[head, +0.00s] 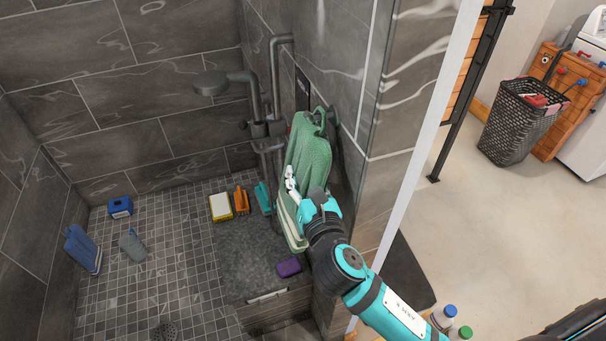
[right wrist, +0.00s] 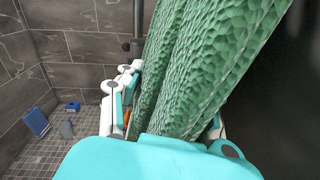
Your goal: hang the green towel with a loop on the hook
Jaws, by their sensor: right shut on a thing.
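The green towel (head: 309,150) hangs long and folded beside the tiled wall at the right of the shower. It has paler stripes near its lower end, and its top comes close to the wall. My right gripper (head: 293,187) is shut on the towel's lower half. In the right wrist view the towel (right wrist: 215,65) runs up between the fingers and fills the middle. My left gripper is not in view.
Shower pipes (head: 268,125) with a shower head (head: 211,84) stand just left of the towel. Below are a yellow-and-white sponge (head: 221,207), an orange brush (head: 241,200) and a purple item (head: 289,267) on a ledge. The wall's end edge is close on the right.

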